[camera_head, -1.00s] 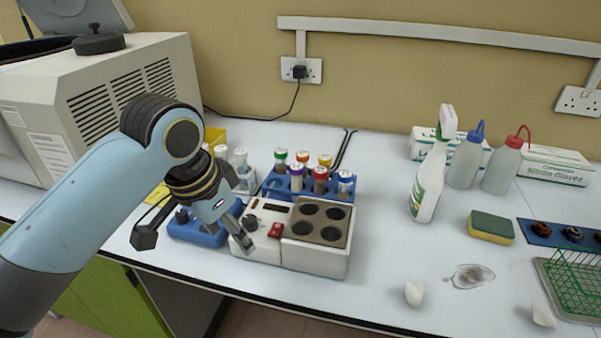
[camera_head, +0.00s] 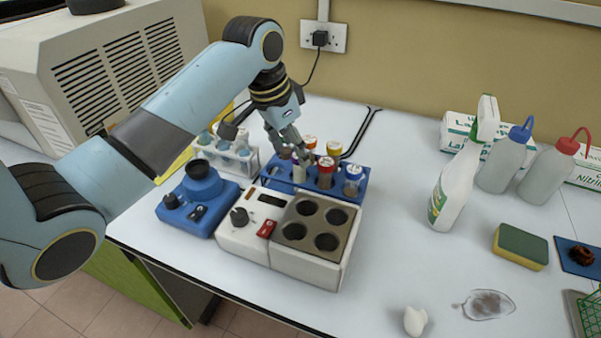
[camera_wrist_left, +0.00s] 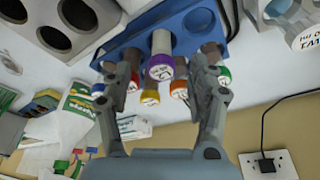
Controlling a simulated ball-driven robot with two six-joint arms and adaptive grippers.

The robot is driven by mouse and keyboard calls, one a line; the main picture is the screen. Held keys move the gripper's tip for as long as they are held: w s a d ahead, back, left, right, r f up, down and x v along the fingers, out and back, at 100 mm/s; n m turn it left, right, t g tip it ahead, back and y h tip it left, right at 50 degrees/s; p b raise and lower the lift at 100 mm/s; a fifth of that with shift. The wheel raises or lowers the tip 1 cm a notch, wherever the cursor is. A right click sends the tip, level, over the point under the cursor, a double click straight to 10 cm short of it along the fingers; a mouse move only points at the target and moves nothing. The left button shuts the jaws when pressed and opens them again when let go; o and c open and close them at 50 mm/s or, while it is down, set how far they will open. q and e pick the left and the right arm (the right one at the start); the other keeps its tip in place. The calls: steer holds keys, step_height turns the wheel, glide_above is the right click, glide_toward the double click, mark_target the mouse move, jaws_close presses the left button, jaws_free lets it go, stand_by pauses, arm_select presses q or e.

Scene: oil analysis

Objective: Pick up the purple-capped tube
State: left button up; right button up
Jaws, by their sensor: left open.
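The purple-capped tube (camera_wrist_left: 160,60) stands in a blue rack (camera_wrist_left: 135,35), between my left gripper's fingers in the left wrist view. In the head view the tube (camera_head: 299,172) is partly hidden behind the fingers, at the left of the rack's front row. My left gripper (camera_head: 297,155) is open at the tube's cap; it also shows in the wrist view (camera_wrist_left: 165,88). The fingers stand on either side of the cap, with gaps. Other tubes with red (camera_head: 326,165), blue (camera_head: 354,174), yellow (camera_head: 334,149) and orange caps stand close by. My right gripper is out of view.
A white heater block with wells (camera_head: 290,270) stands in front of the rack, and a blue mixer (camera_head: 190,220) is left of it. A white rack of tubes (camera_head: 235,168) is behind the mixer. A spray bottle (camera_head: 458,185) and sponge (camera_head: 520,246) are at right. The table between is clear.

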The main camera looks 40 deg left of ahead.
arm_select(q)
steer(key=x, duration=0.3)
steer(key=shift+w+f+p, duration=0.3)
steer(key=shift+w, duration=0.15)
steer(key=shift+w+f, duration=0.15)
steer(key=shift+f, duration=0.2)
steer(key=shift+d+f, duration=0.1)
steer(key=shift+f, duration=0.05)
steer(key=shift+c, duration=1)
steer(key=c, duration=0.5)
jaws_close()
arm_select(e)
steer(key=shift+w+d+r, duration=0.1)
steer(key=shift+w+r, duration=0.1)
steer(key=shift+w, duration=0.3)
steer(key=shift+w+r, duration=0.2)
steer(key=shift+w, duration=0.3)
arm_select(q)
step_height(320, 180, up, 10)
steer(key=shift+r+b, duration=0.1)
steer(key=shift+b, duration=0.3)
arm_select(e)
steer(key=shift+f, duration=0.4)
